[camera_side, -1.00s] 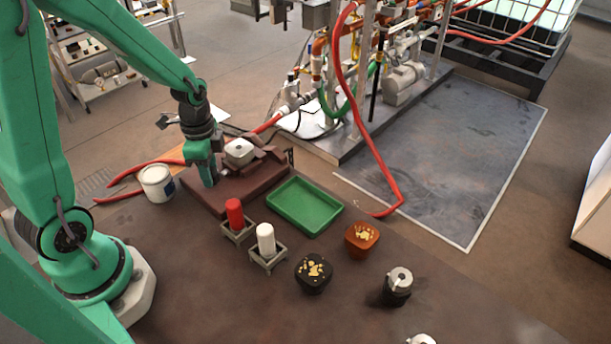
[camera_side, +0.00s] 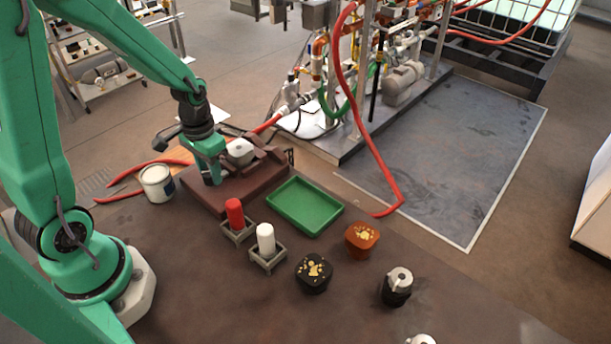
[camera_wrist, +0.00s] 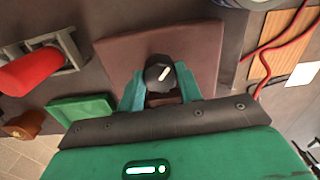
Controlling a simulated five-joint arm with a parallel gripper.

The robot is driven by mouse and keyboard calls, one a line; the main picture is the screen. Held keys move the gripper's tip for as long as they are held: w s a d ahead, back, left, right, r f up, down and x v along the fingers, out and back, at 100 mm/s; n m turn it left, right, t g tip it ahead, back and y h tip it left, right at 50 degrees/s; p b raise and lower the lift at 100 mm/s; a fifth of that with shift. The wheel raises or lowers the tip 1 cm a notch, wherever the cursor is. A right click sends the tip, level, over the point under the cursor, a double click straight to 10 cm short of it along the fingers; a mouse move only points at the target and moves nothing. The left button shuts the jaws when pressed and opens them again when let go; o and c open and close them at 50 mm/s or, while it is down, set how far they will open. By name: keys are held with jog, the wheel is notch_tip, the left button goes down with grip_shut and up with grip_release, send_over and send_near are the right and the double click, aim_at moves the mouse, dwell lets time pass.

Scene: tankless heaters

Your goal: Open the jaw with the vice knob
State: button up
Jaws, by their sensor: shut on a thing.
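The brown vice (camera_side: 243,185) stands on the dark bench, with a pale grey block (camera_side: 240,149) at its jaws. In the side view my gripper (camera_side: 212,178) is low over the near left part of the vice base and hides the knob. In the wrist view the dark round vice knob (camera_wrist: 158,68) has a white pointer mark and sits between the two teal fingers of my gripper (camera_wrist: 160,88). The fingers are shut on the knob. I cannot tell how wide the jaw gap is.
A green tray (camera_side: 332,226) lies right of the vice. Red (camera_side: 235,212) and white (camera_side: 266,240) cylinders stand in holders in front. A white can (camera_side: 157,186) is close at the left. Dark and orange pots and a black-sided canister stand farther right.

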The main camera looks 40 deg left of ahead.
jog(key=n, duration=0.6)
jog(key=shift+n, duration=0.3)
dwell(0.4)
jog(key=o, duration=1)
jog(key=shift+r, duration=0.2)
jog(key=shift+r, duration=3.75)
